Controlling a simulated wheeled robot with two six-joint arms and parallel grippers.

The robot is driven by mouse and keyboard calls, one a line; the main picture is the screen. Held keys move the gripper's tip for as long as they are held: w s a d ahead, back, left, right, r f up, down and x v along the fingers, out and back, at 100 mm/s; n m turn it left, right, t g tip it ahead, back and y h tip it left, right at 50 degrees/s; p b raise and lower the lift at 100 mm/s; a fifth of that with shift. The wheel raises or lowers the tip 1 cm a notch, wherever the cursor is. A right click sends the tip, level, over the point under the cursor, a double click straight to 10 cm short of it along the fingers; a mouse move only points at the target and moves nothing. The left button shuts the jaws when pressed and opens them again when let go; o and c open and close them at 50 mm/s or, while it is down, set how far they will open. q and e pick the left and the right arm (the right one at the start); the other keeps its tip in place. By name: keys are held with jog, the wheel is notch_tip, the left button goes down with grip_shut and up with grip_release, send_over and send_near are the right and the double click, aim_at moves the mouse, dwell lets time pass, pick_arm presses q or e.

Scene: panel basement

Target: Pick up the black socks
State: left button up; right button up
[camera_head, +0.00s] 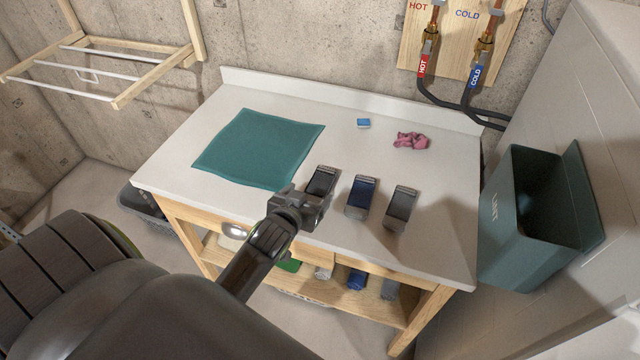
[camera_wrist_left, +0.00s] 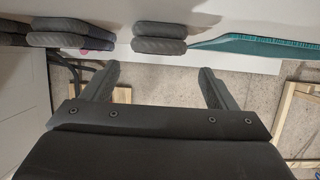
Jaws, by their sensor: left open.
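The black socks (camera_head: 321,182) are a folded dark pair on the white table, just right of the teal mat. They are the leftmost of three folded pairs in a row. My left gripper (camera_head: 310,203) is at their near side, partly in front of their lower end in the head view. In the left wrist view the folded pair (camera_wrist_left: 160,38) shows above and beyond the open, empty fingers of my left gripper (camera_wrist_left: 158,86). I cannot tell whether the gripper touches the socks. My right gripper is not in view.
Navy socks (camera_head: 361,197) and grey socks (camera_head: 401,208) lie to the right. A teal mat (camera_head: 258,148) covers the table's left part. A blue block (camera_head: 363,123) and pink cloth (camera_head: 411,140) lie behind.

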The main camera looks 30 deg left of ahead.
aim_at(320, 182)
pick_arm(q)
jog(key=shift+w+a+f, duration=0.1)
jog(key=shift+w+f, duration=0.05)
jog(key=shift+w, duration=0.5)
jog(key=p+x, duration=0.1)
jog(key=x, duration=0.2)
jog(key=shift+w+f, duration=0.3)
jog(key=shift+w, duration=0.35)
jog(key=c, duration=1.1)
jog(key=shift+o, duration=0.2)
jog(key=shift+r, duration=0.1)
